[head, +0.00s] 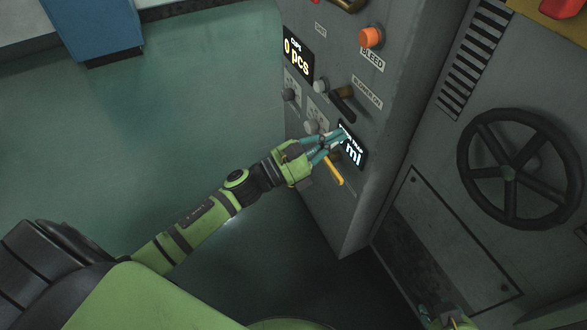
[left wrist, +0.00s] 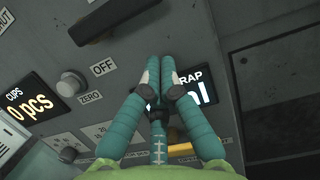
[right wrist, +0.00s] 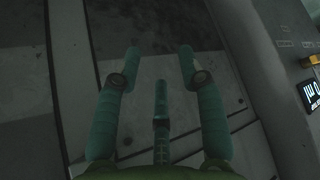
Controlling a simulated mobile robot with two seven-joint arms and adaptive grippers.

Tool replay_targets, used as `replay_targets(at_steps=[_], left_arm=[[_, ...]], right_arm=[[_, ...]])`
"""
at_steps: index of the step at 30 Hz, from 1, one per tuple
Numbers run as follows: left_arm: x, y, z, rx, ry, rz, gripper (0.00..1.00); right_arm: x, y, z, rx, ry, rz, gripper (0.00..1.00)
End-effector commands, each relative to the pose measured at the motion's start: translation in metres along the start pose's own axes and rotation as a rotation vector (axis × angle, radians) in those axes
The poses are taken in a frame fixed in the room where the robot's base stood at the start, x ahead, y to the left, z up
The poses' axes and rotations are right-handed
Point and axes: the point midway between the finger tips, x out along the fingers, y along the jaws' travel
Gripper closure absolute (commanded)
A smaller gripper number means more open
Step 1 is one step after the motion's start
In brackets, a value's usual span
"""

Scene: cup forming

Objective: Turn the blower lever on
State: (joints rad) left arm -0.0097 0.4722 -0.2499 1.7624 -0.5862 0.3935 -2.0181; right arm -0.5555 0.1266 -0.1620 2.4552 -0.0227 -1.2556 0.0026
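The blower lever (head: 343,104) is a dark bar with a brownish end on the grey cabinet's panel, just under the "BLOWER ON" label (head: 367,90). In the left wrist view a dark lever bar (left wrist: 118,20) crosses the top, above an "OFF" label (left wrist: 103,68). My left gripper (head: 344,132) is below the lever, in front of the lower "ml" display (head: 352,154). Its fingertips (left wrist: 160,63) are drawn together with nothing between them, apart from the lever. My right gripper (right wrist: 158,55) is open and empty, low by the cabinet's base; the head view shows only a bit of it.
A yellow handle (head: 333,172) sits just below my left gripper. Grey knobs (head: 311,127) and a "0 pcs" display (head: 297,58) are to the left. An orange bleed knob (head: 371,37) is above. A black handwheel (head: 512,170) stands out at right. Open floor (head: 200,110) lies left.

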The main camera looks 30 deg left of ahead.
Motion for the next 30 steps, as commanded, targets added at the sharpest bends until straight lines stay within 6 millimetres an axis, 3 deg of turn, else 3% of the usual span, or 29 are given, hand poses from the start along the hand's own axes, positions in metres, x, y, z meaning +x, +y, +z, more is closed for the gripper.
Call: replay_targets(at_steps=[3, 9, 15, 26, 30], left_arm=[[-0.005, 0.004, -0.009, 0.000, 0.002, 0.001, 1.00], [-0.056, 0.003, -0.007, -0.003, 0.005, 0.002, 1.00], [-0.088, 0.003, -0.006, -0.002, 0.002, 0.001, 1.00], [-0.101, 0.003, -0.005, -0.002, 0.000, 0.000, 1.00], [-0.098, 0.006, -0.005, -0.119, -0.003, 0.060, 1.00]], right_arm=[[-0.004, -0.004, -0.028, -0.010, 0.138, -0.004, 0.60], [-0.005, -0.004, -0.030, -0.010, 0.142, -0.004, 0.60], [-0.005, -0.005, -0.033, -0.012, 0.155, -0.005, 0.60], [-0.005, -0.005, -0.034, -0.012, 0.160, -0.005, 0.60], [-0.005, -0.005, -0.034, -0.012, 0.160, -0.005, 0.60]])
